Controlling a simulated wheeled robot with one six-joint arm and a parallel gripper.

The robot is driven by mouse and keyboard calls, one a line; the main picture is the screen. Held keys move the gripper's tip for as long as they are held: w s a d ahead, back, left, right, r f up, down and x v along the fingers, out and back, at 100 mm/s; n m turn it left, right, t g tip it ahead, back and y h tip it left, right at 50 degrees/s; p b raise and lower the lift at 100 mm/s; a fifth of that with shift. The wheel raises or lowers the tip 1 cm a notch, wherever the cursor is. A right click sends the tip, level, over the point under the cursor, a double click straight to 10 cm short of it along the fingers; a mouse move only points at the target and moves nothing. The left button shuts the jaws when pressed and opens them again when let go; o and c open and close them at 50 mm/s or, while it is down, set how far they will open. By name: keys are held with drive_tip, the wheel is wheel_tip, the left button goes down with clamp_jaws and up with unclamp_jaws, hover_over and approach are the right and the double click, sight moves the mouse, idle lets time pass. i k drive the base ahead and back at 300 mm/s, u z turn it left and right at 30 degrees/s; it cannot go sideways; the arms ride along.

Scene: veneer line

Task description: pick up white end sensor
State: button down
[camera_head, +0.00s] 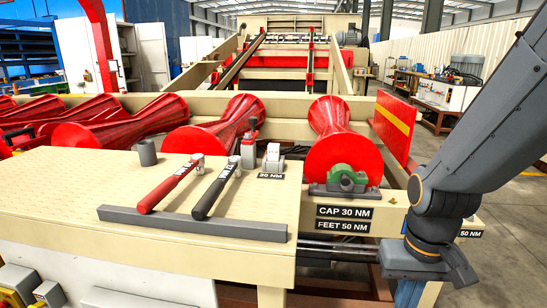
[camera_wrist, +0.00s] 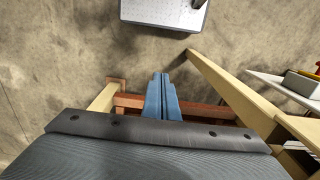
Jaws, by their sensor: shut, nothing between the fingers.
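A small white block (camera_head: 273,157), which looks like the white end sensor, stands on the cream bench top (camera_head: 120,185) in the head view, just behind a "30 NM" label. A grey block with a red top (camera_head: 248,151) stands just left of it. My gripper (camera_wrist: 161,76) shows in the wrist view with its blue fingers together and nothing between them. It points down over the floor and frame beams, away from the sensor.
A red-handled wrench (camera_head: 167,187), a black-handled wrench (camera_head: 214,190) and a grey cylinder (camera_head: 147,152) are on the bench, with a grey bar (camera_head: 190,223) along its front. A green bearing (camera_head: 345,175) sits right of the bench before red rollers (camera_head: 330,120). A cream beam (camera_wrist: 232,92) passes right of my fingers.

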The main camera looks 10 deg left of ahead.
sight(272, 149)
drive_tip(key=z, duration=1.55)
drive_tip(key=i, duration=0.85)
drive_tip(key=u, duration=3.95)
